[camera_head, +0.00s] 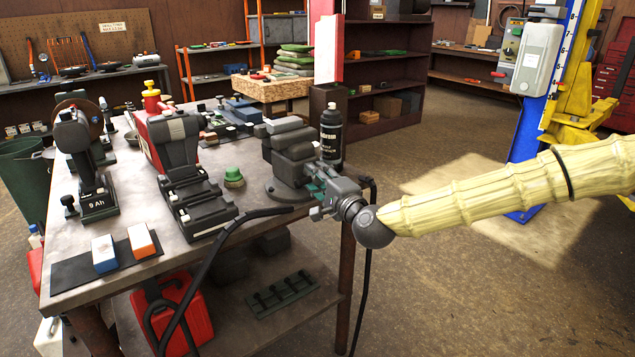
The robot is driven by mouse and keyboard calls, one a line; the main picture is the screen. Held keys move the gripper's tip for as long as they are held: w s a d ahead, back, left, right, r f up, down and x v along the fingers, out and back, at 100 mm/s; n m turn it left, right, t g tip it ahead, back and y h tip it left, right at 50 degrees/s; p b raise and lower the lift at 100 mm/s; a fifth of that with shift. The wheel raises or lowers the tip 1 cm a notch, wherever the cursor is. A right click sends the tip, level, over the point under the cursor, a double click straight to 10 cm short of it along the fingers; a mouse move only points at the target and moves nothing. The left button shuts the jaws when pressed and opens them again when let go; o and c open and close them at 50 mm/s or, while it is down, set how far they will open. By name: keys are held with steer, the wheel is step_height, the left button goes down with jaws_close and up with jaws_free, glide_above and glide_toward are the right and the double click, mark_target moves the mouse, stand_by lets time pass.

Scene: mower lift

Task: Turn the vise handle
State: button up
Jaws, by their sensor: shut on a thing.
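The vise (292,150) is a dark grey bench vise fixed at the right front corner of the metal workbench (150,262). My gripper (322,192) is at the front of the vise, at the end of my pale, ribbed arm that comes in from the right. It is shut at the handle area of the vise. The vise handle is mostly hidden by the gripper, so its angle cannot be told.
A black spray can (331,135) stands behind the vise, close to my gripper. A green-topped knob (233,177) and a black charger (197,200) lie left of it. A black cable hangs over the bench edge. A blue and yellow lift post (560,90) stands at the right; open floor lies between.

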steer(key=n+b, duration=0.2)
steer(key=n, duration=0.3)
steer(key=shift+f, duration=0.2)
steer(key=n+y+b, duration=0.1)
steer(key=n+b, duration=0.1)
steer(key=n, duration=0.2)
steer(key=n+b, duration=0.1)
steer(key=n, duration=0.3)
steer(key=shift+n+y, duration=0.4)
steer(key=shift+d+n+g+y+b, duration=0.15)
steer(key=shift+n+b, duration=0.2)
steer(key=shift+n, duration=0.55)
steer(key=shift+a+n+g+y+b, duration=0.15)
steer(key=shift+n+b, duration=0.2)
steer(key=shift+n, duration=0.55)
steer(key=shift+d+n, duration=0.1)
steer(key=shift+n, duration=0.2)
steer(key=o, duration=1.1)
steer(key=shift+c, duration=0.2)
